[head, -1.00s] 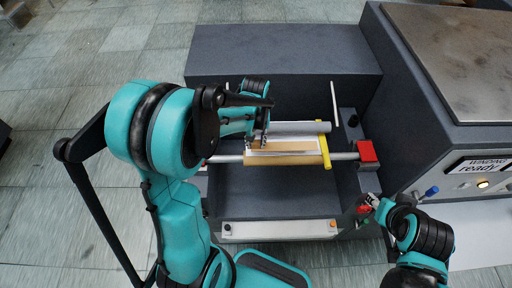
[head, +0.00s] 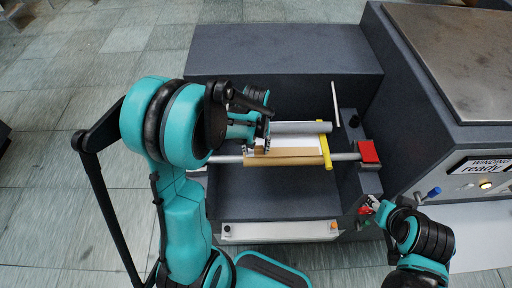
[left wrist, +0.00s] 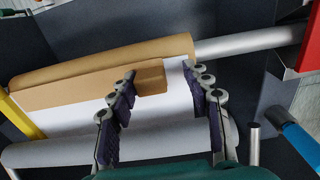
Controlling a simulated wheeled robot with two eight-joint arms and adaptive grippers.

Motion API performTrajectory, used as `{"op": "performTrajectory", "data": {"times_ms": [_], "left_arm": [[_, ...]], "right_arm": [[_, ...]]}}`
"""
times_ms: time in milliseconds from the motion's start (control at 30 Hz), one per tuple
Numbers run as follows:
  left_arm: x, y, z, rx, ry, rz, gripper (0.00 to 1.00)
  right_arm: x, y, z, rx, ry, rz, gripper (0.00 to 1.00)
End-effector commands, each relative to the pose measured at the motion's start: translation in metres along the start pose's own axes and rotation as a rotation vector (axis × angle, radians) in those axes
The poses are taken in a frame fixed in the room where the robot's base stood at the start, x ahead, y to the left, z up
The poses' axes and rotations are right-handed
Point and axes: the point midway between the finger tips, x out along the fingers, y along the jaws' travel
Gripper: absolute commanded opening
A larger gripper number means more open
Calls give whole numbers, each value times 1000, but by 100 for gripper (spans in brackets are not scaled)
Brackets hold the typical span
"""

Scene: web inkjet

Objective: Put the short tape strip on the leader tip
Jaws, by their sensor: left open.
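The brown core roll (left wrist: 130,55) lies across the machine; it also shows in the head view (head: 285,161). A flat brown leader strip (left wrist: 70,88) lies along it over a white web (left wrist: 75,120). A short, slightly darker brown piece (left wrist: 151,80), which looks like the tape strip, lies at the leader's right end in the left wrist view. My left gripper (left wrist: 160,72) is open, with its fingertips on either side of this piece. Whether the piece is stuck down cannot be told. My right gripper (head: 371,206) is beside the machine's front right; its jaws are too small to judge.
A grey roller (left wrist: 150,142) runs parallel to the core. A yellow bar (head: 325,146) stands at the core's right end in the head view, and a red block (head: 369,152) sits on the shaft end. The panel display (head: 482,163) reads "winding ready".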

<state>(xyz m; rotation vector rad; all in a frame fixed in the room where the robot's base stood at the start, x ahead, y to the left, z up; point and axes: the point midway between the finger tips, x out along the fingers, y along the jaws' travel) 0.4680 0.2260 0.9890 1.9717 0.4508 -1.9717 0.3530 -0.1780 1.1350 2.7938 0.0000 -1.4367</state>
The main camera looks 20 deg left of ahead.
Motion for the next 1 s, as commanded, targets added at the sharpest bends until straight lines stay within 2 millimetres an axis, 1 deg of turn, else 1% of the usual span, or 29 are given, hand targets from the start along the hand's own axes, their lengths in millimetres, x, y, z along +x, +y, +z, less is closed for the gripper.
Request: {"op": "performTrajectory", "data": {"times_ms": [67, 167, 400, 500, 600, 767, 833, 967, 1000], "left_arm": [[-5, 0, 0, 0, 0, 0, 49], [-18, 0, 0, 0, 0, 0, 49], [-73, 0, 0, 0, 0, 0, 49], [-93, 0, 0, 0, 0, 0, 49], [-108, 0, 0, 0, 0, 0, 49], [-122, 0, 1, 2, 2, 1, 49], [-127, 0, 4, 10, 13, 5, 49], [-140, 0, 18, 55, 71, 24, 49], [-145, 0, 24, 75, 98, 33, 49]], "right_arm": [[-4, 0, -3, 0, 0, 0, 41], [-6, 0, -4, 0, 0, 0, 41], [-17, 0, -12, 0, 0, 0, 41], [-20, 0, -15, 0, 0, 0, 41], [-23, 0, -16, 0, 0, 0, 41], [-24, 0, -17, 0, 0, 0, 41], [-24, 0, -17, 0, 0, 0, 41], [-24, 0, -17, 0, 0, 0, 41], [-24, 0, -17, 0, 0, 0, 41]]}}
